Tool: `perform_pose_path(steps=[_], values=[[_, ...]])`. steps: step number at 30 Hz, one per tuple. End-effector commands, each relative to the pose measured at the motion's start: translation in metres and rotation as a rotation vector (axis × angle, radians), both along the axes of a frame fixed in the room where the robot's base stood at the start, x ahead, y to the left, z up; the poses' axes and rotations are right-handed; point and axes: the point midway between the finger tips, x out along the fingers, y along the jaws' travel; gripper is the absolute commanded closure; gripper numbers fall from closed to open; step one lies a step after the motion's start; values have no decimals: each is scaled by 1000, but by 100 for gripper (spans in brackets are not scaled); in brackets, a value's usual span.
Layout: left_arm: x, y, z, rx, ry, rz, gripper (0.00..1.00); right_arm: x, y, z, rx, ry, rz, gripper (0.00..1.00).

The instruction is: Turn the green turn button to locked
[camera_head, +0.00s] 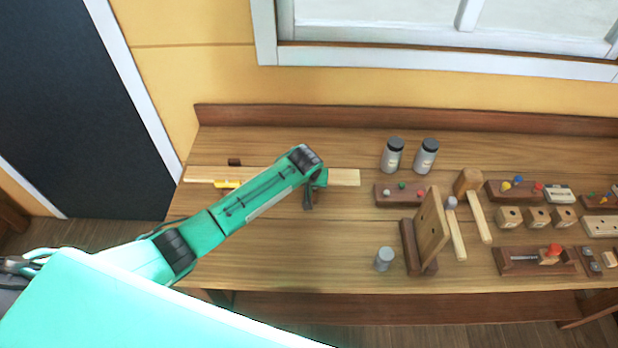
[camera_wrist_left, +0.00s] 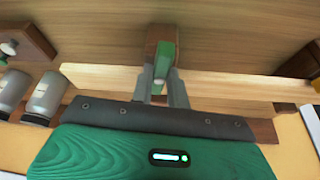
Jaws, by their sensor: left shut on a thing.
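The green turn button (camera_wrist_left: 164,58) sits on a dark brown block (camera_wrist_left: 153,38) at the pale wooden strip (camera_wrist_left: 220,85) in the left wrist view. It points roughly up and down in that picture, across the strip. My left gripper (camera_wrist_left: 162,88) is shut on the green turn button, a finger on each side. In the head view my left gripper (camera_head: 309,196) is over the right part of the pale strip (camera_head: 345,177), and the arm hides most of the button there. My right gripper is not in view.
A yellow piece (camera_head: 228,184) lies at the strip's left part. Two grey jars (camera_head: 392,156) stand right of it. A small grey cylinder (camera_head: 384,259), an upright wooden board (camera_head: 432,228) and a mallet (camera_head: 468,183) are further right. The front left bench top is clear.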

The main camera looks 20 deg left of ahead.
Motion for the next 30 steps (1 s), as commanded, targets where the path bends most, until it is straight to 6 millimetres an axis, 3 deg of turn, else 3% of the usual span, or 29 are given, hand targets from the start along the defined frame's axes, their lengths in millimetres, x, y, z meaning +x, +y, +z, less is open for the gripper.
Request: perform_pose_path(steps=[9, 26, 27, 30], values=[[1, -2, 2, -1, -2, 134, 100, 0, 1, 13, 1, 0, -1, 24], [2, -1, 1, 0, -4, 165, 100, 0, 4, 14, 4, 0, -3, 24], [2, -1, 1, 0, -4, 165, 82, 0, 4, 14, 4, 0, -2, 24], [2, -1, 1, 0, -3, 165, 62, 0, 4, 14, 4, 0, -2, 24]])
